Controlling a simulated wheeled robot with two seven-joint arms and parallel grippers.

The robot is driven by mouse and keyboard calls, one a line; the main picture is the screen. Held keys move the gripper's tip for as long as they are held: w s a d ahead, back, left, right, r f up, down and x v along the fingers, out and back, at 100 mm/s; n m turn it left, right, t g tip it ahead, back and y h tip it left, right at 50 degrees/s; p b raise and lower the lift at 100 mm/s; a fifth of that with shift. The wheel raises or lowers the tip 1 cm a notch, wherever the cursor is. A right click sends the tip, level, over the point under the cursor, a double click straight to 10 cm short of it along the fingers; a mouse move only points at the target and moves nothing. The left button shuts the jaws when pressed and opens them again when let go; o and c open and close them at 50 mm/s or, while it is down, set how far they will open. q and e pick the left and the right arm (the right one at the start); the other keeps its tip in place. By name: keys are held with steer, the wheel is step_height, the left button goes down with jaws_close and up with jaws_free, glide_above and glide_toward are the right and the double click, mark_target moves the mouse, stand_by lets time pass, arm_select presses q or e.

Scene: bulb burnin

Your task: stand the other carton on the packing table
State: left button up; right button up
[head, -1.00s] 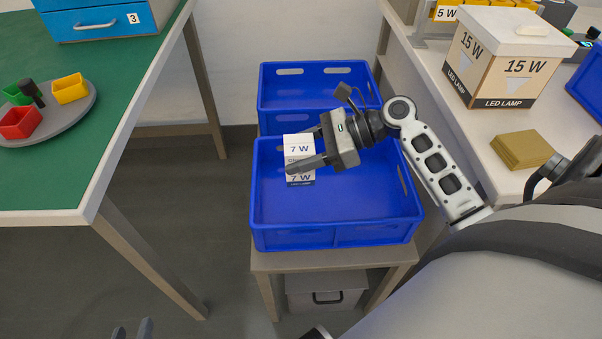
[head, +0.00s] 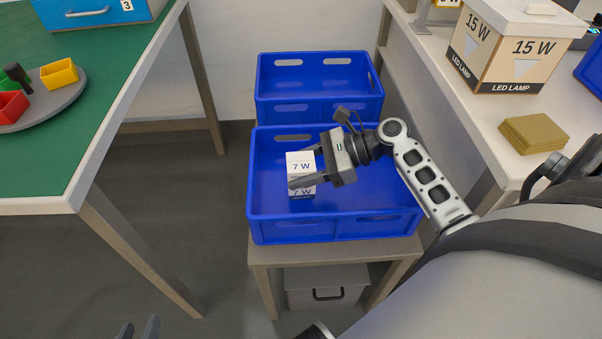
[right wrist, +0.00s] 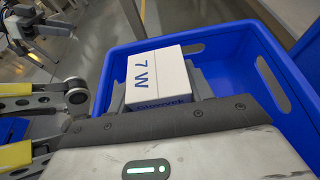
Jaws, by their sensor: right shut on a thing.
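A small white carton marked 7 W (head: 301,162) is between the fingers of my right gripper (head: 308,170), inside the outline of the front blue crate (head: 335,231). The right wrist view also shows the carton (right wrist: 158,75), its 7 W face towards the camera and grey fingers on both sides. I cannot tell whether its base touches the crate floor. My left gripper (head: 138,329) shows only as two separated fingertips at the bottom edge, empty. A white table (head: 480,110) stands at the right and a green-topped table (head: 100,130) at the left.
A larger 15 W LED lamp carton (head: 512,50) and a stack of brown pads (head: 535,133) are on the white table. A second blue crate (head: 320,85) stands behind the front one. A grey round tray (head: 62,103) with coloured bins is on the green table.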

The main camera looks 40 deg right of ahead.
steer(key=shift+f+p, duration=0.35)
steer(key=shift+f, duration=1.1)
steer(key=o, duration=1)
steer(key=shift+f, duration=0.1)
